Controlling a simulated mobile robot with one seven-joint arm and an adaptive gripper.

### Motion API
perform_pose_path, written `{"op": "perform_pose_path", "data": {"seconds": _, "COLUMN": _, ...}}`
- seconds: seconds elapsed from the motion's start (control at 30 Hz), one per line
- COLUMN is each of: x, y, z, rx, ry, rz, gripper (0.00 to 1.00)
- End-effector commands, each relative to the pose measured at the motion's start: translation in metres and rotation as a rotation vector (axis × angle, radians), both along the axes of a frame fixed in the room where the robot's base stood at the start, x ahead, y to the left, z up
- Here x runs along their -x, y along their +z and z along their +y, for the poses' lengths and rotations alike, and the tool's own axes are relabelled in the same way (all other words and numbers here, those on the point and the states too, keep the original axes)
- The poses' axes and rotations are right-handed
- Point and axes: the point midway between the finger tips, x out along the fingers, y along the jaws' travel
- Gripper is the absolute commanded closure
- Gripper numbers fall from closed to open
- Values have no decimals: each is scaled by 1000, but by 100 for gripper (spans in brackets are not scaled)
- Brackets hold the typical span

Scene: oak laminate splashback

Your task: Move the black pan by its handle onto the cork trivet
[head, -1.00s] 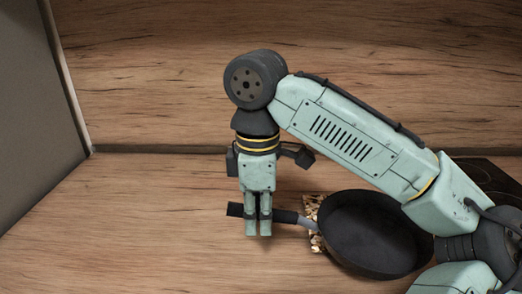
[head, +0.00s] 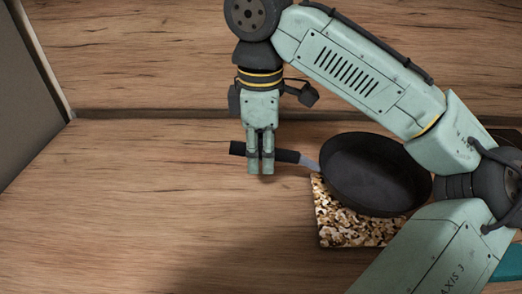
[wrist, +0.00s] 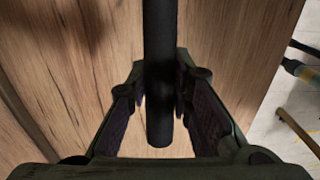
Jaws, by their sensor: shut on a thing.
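The black pan (head: 375,175) is at the right of centre in the head view, its handle (head: 285,155) pointing left. My gripper (head: 261,170) points down and is shut on the handle, near its free end. The handle also runs down the middle of the wrist view (wrist: 160,75), between the fingers. The cork trivet (head: 345,228), a speckled brown and cream square, lies on the counter. The pan covers its back part in the head view, and its front part shows. I cannot tell how high the pan is above it.
The wooden counter (head: 160,210) is clear to the left and front. A wooden splashback (head: 140,60) stands behind, and a grey wall (head: 25,95) is at the left. A dark hob edge (head: 508,137) and a teal thing (head: 508,264) show at the right, partly behind my arm.

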Motion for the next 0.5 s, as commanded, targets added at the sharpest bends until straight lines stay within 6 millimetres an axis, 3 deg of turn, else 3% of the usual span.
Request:
{"op": "perform_pose_path", "data": {"seconds": 0.17, "x": 0, "y": 1, "z": 1, "rx": 37, "ry": 0, "rz": 1, "gripper": 100}}
{"op": "perform_pose_path", "data": {"seconds": 0.5, "x": 0, "y": -25, "z": 1, "rx": 30, "ry": 1, "rz": 2, "gripper": 100}}
